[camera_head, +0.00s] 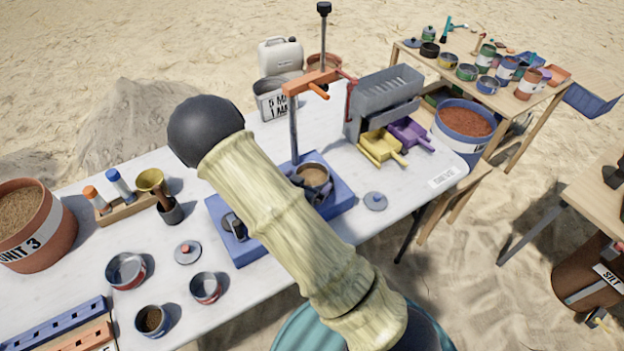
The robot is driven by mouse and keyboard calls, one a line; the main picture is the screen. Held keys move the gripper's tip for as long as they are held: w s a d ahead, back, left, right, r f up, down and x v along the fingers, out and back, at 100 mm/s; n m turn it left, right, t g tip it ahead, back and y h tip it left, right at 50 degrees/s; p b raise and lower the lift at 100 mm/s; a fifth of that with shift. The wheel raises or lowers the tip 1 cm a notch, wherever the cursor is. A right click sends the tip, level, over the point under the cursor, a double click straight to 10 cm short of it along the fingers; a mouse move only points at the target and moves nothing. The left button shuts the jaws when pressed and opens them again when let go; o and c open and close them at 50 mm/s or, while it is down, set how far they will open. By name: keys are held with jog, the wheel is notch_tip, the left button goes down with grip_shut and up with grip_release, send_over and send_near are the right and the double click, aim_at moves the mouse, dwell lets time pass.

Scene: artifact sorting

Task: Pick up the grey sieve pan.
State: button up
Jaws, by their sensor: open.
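A grey round sieve vessel (263,100), marked 5 MM and 1 MM, stands upright at the back of the white table (345,207). It is the nearest match I see to the grey sieve pan. I cannot tell whether a separate pan sits under it. The blue-based stand with an orange arm (313,82) stands in front of it and to its right. My arm crosses the middle of the view, ending in a dark rounded joint at upper left. I do not make out my gripper or its fingers.
A white jug (281,54) stands behind the sieve vessel. A grey hopper (388,92) with yellow and purple scoops is to the right. Small tins, lids and a terracotta bucket (38,232) occupy the left side. Another wooden table with tins stands at upper right.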

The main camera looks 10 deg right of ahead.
aim_at(319, 169)
jog(key=p+x, duration=0.1)
jog(key=x, duration=0.4)
jog(key=shift+w, duration=0.15)
dwell(0.5)
jog(key=shift+r, duration=0.1)
jog(key=c, duration=0.8)
